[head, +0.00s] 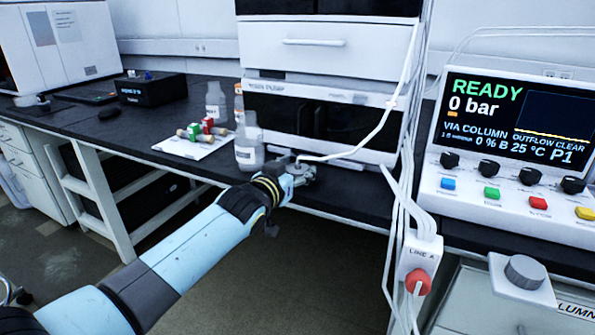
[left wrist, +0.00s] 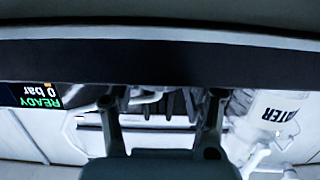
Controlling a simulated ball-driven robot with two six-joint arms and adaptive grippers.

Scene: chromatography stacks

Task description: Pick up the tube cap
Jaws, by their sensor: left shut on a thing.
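My left gripper (head: 303,174) is at the front edge of the black bench, just in front of the pump stack and to the right of a clear bottle. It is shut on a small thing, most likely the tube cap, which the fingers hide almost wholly. In the left wrist view, which is upside down, my left gripper's fingers (left wrist: 160,112) reach up from the bottom, and I cannot make out the cap between them. My right gripper is not in view.
A clear bottle (head: 249,148) stands close left of my gripper; its label reads WATER in the left wrist view (left wrist: 278,115). A white tube (head: 385,110) hangs down before the pump stack (head: 345,93). A control panel (head: 505,205) stands right, beside a LINE A valve (head: 420,260).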

